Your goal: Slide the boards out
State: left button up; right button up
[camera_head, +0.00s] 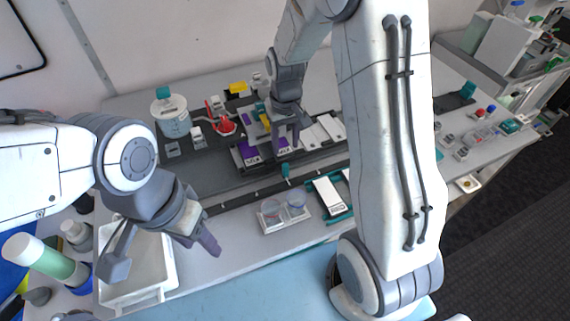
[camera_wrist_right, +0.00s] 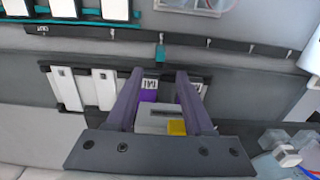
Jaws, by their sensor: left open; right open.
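A dark rack (camera_head: 262,168) on the bench holds a row of upright-edged boards. A purple board (camera_head: 249,153) is at its left and another purple board (camera_head: 281,143) beside it. White boards (camera_head: 331,127) fill its right side. In the right wrist view a purple board (camera_wrist_right: 148,94) shows between my fingers, with white boards (camera_wrist_right: 104,90) to the left. My right gripper (camera_head: 286,142) is open just over the purple boards; it also shows in the wrist view (camera_wrist_right: 160,76). Contact cannot be told. My left gripper (camera_head: 164,258) is open and empty over the white bin.
A white bin (camera_head: 140,262) stands at the front left. A teal rack with a white board (camera_head: 330,194) and a tray with two round dishes (camera_head: 283,213) lie in front of the dark rack. A jar (camera_head: 171,117) and a red tool (camera_head: 221,121) stand behind.

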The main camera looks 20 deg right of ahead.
aim_at(285, 164)
notch_tip(285, 164, down, 10)
jog(key=b, duration=0.8)
jog(key=shift+s, duration=0.1)
jog(key=shift+r, duration=0.1)
grip_shut()
dwell(0.8)
